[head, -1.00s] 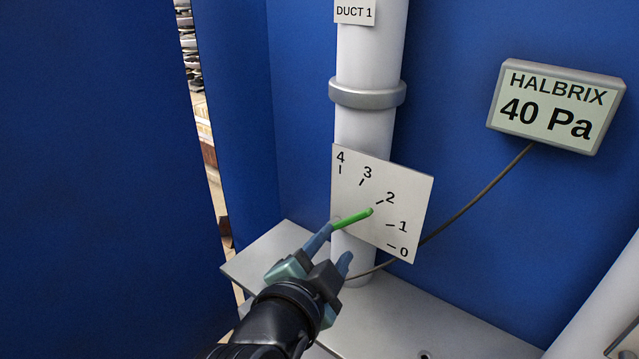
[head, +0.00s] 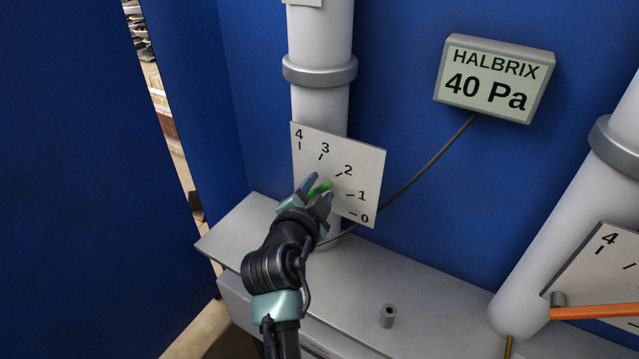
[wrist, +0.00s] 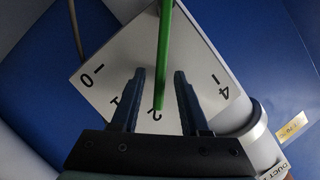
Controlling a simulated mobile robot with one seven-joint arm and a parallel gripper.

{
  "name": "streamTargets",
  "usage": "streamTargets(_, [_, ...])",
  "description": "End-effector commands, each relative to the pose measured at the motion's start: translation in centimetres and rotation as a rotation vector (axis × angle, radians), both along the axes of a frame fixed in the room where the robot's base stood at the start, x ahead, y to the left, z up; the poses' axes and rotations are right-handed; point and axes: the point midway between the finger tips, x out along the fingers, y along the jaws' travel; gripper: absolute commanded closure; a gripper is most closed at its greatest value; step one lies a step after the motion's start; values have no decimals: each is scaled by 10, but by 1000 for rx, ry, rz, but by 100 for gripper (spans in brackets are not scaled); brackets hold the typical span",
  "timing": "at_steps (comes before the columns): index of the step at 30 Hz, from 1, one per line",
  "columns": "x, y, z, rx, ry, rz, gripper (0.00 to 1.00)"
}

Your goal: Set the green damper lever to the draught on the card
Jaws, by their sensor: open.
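The green damper lever (head: 322,188) is in front of a white dial plate (head: 368,182) marked 0 to 4, on a grey duct. In the wrist view the lever (wrist: 163,40) points at the 2 mark on the plate (wrist: 110,68). My gripper (head: 319,191) is open, with one finger on each side of the lever; the wrist view shows gaps between the lever and both fingers (wrist: 159,75). My gripper hides part of the lever in the head view. A grey display (head: 494,80) reads "HALBRIX 40 Pa".
A second duct (head: 560,235) stands at right with its own dial plate (head: 590,265) and an orange lever (head: 595,311). A grey ledge (head: 430,290) with a small grey peg (head: 388,316) runs below. A cable (head: 425,165) hangs from the display. Blue walls enclose the space.

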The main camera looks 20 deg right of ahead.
Motion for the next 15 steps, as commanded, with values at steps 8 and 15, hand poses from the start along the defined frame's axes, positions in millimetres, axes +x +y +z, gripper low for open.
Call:
streamTargets(8, [4,-4,-2,0,-1,-1,55])
streamTargets(15, [4,-3,-2,-1,0,-1,77])
